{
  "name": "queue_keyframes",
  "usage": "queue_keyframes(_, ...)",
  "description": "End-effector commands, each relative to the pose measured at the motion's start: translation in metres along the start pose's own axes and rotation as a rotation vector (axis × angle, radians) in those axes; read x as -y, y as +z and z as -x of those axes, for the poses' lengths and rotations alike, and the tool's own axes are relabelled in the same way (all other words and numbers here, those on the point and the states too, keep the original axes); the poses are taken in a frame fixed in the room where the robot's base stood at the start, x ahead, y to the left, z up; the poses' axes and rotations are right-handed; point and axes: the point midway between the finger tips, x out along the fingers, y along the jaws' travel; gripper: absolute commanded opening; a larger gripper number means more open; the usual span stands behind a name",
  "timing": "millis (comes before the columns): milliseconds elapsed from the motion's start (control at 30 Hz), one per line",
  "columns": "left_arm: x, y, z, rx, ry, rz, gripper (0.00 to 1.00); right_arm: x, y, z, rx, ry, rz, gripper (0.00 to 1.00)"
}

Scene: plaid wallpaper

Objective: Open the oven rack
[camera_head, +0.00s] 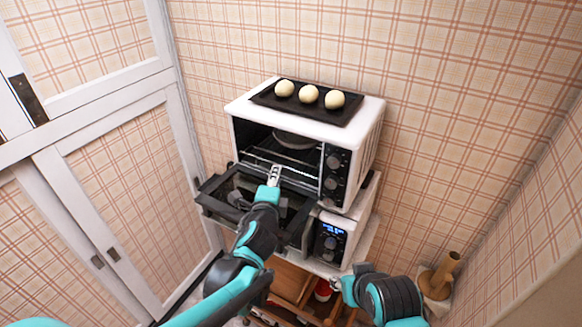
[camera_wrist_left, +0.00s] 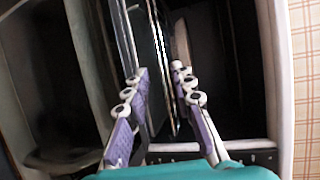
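A white oven (camera_head: 250,110) stands against the wall with its glass door (camera_head: 215,192) folded down. Thin bars of the oven rack (camera_head: 298,160) show inside the cavity. My left gripper (camera_head: 274,172) is at the front of the opening, above the lowered door. In the left wrist view its two fingers (camera_wrist_left: 159,72) are apart. The shiny rack edge (camera_wrist_left: 160,50) lies between them; I cannot tell whether either finger touches it. My right gripper (camera_head: 346,289) is low, right of the lower appliance; its fingers are too small to read.
A black tray (camera_head: 318,113) with several pale dough balls (camera_head: 309,95) lies on the oven. A second appliance with a lit display (camera_head: 330,238) stands underneath. A wooden holder (camera_head: 440,275) is at lower right. White cabinet doors (camera_head: 110,190) stand at left.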

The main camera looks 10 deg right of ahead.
Motion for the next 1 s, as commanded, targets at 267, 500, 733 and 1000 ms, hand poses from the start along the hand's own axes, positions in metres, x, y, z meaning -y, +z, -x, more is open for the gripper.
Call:
queue_keyframes(267, 0.001, 0.001, -0.040, 0.002, 0.000, 0.000, 0.24, 0.000, -0.002, 0.002, 0.000, 0.000, 0.000, 0.40)
queue_keyframes(500, 0.001, 0.001, -0.071, 0.002, 0.000, 0.000, 0.24, 0.000, -0.003, 0.004, 0.000, 0.000, 0.000, 0.40)
queue_keyframes(733, 0.000, 0.001, -0.077, 0.002, 0.001, 0.001, 0.24, 0.000, -0.003, 0.004, 0.000, 0.000, 0.000, 0.40)
queue_keyframes(1000, 0.000, 0.001, -0.077, 0.002, 0.001, 0.001, 0.00, 0.000, -0.003, 0.004, 0.000, 0.000, 0.000, 0.40)
